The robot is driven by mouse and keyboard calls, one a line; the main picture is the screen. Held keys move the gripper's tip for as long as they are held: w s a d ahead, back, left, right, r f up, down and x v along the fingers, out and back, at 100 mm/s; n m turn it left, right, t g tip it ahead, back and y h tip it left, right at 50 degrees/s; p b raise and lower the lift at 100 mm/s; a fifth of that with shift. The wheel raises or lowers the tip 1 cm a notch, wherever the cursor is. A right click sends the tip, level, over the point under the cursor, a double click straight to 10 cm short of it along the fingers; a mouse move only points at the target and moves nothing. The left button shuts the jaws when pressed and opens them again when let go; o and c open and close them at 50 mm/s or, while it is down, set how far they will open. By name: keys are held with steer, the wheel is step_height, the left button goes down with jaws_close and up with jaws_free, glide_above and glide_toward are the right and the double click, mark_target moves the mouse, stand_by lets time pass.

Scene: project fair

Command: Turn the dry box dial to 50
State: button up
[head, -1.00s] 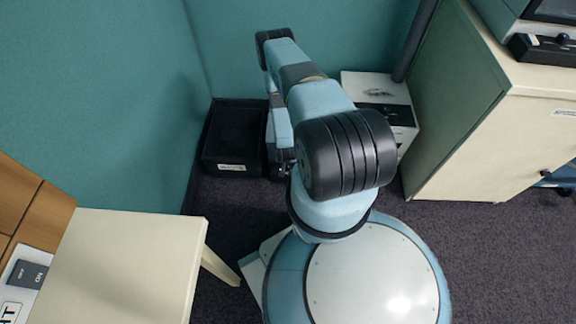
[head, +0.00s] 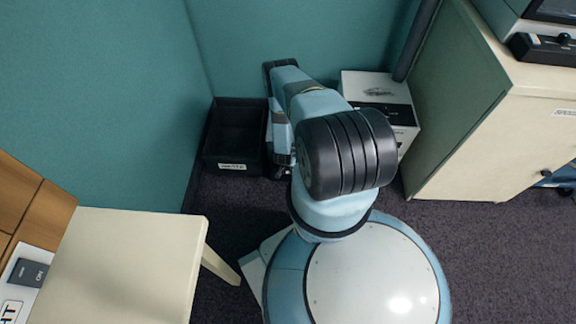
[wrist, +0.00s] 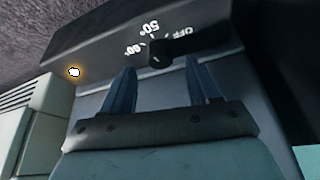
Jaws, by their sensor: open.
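In the wrist view a small black dial (wrist: 160,55) sits on a dark panel (wrist: 95,44). White marks around it read OFF, 50° and 60°. The dial's exact pointing direction is too dark to tell. An orange lamp (wrist: 74,71) glows at the panel's left. My gripper (wrist: 161,66) is open, its two blue fingers to the left and right of the dial, with the tips close to it; I cannot tell whether they touch. In the head view my arm hides the gripper and the dial.
In the head view a black open bin (head: 233,135) stands in the corner left of my arm. A white box (head: 385,100) stands behind it to the right. A cream cabinet (head: 490,140) is at right, a cream table (head: 120,260) at front left.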

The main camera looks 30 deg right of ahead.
steer(key=shift+x, duration=1.7)
steer(key=c, duration=1)
